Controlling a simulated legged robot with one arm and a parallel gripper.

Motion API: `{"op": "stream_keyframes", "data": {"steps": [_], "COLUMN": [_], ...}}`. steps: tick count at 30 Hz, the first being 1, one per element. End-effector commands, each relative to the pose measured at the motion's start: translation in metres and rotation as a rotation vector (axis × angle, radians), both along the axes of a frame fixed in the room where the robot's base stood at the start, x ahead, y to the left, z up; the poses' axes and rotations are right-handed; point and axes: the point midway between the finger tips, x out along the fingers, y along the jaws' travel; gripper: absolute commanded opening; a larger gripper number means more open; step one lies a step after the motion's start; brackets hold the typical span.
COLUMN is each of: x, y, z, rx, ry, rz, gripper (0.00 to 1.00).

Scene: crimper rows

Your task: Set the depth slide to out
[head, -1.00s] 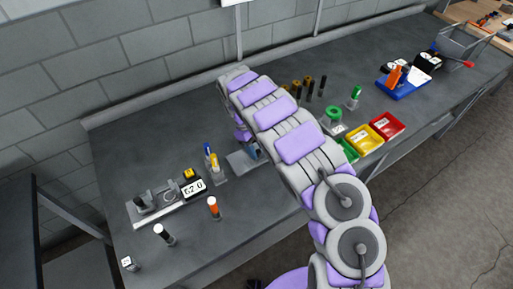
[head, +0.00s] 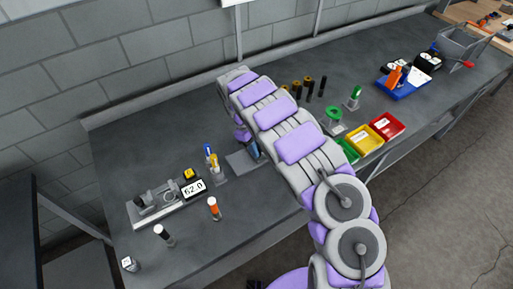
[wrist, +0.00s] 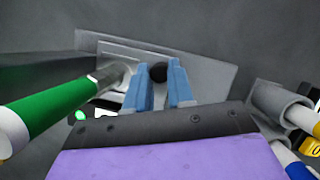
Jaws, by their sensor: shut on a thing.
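My gripper (wrist: 160,85) has two blue fingers shut on a small round black knob (wrist: 158,72), which shows between the fingertips in the wrist view. The knob is over a flat grey plate (wrist: 210,75); I cannot read a slide position from it. The same plate (head: 243,162) shows in the head view, lying on the bench beneath my wrist. My arm hides much of the plate and the knob there. A green cylinder with a white end (wrist: 60,108) slants close beside the left finger in the wrist view.
Left of the plate, a holder with blue and yellow pens (head: 213,165) and a gauge with a display (head: 193,188) stand on the grey bench (head: 150,130). Orange-topped (head: 213,208) and white-topped (head: 163,234) posts stand in front. Colored bins (head: 363,138) are to the right.

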Motion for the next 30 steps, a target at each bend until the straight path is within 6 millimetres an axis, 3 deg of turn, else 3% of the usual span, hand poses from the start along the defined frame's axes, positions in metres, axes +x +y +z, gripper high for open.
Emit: {"op": "stream_keyframes", "data": {"steps": [5,18,30], "x": [-0.003,-0.042,-0.05], "y": [0.006,0.066,0.077], "z": [0.001,0.002,0.001], "rx": [0.001,0.001,0.003], "ry": [-0.001,-0.002,-0.003], "rz": [0.001,0.004,0.001], "gripper": [0.0,0.0,0.0]}}
